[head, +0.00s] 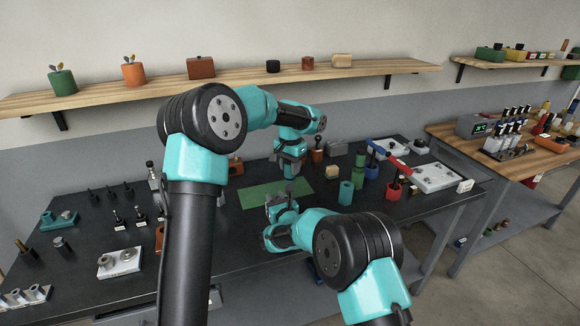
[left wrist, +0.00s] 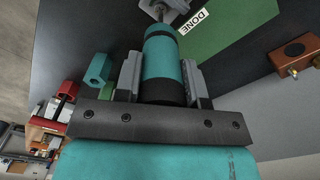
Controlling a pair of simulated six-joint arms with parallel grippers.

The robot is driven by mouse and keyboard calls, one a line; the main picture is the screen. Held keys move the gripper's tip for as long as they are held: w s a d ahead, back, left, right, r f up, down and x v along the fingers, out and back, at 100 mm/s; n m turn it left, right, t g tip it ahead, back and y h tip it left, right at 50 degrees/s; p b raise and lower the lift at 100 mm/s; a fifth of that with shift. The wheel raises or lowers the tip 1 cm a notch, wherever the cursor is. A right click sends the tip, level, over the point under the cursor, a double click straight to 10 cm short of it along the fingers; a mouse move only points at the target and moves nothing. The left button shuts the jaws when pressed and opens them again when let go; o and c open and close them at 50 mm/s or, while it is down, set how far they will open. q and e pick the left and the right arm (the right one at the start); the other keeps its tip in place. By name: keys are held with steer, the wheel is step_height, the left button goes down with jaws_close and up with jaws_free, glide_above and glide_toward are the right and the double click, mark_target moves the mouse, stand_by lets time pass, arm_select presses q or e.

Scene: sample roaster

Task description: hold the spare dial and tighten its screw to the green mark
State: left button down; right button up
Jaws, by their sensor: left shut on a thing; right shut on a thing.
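My left gripper (head: 289,160) points down above the green mat. In the left wrist view, my left gripper (left wrist: 162,76) is shut on a teal-handled tool (left wrist: 163,58) with black bands, which looks like a driver. Its metal tip end reaches toward a grey part at the top edge of that view. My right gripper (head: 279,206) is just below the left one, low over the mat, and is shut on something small. I take this to be the spare dial, but the fingers hide it. The screw and the green mark cannot be made out. I cannot tell whether the tip touches the screw.
Small dark parts stand at left.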

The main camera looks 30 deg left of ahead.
arm_select(q)
steer(key=m, duration=0.6)
steer(key=shift+d, duration=0.1)
steer(key=m, duration=0.5)
steer(key=shift+m, duration=0.3)
steer(key=shift+n, duration=0.7)
steer(key=shift+r, duration=0.1)
steer(key=shift+r, duration=1.05)
steer(key=shift+r, duration=2.5)
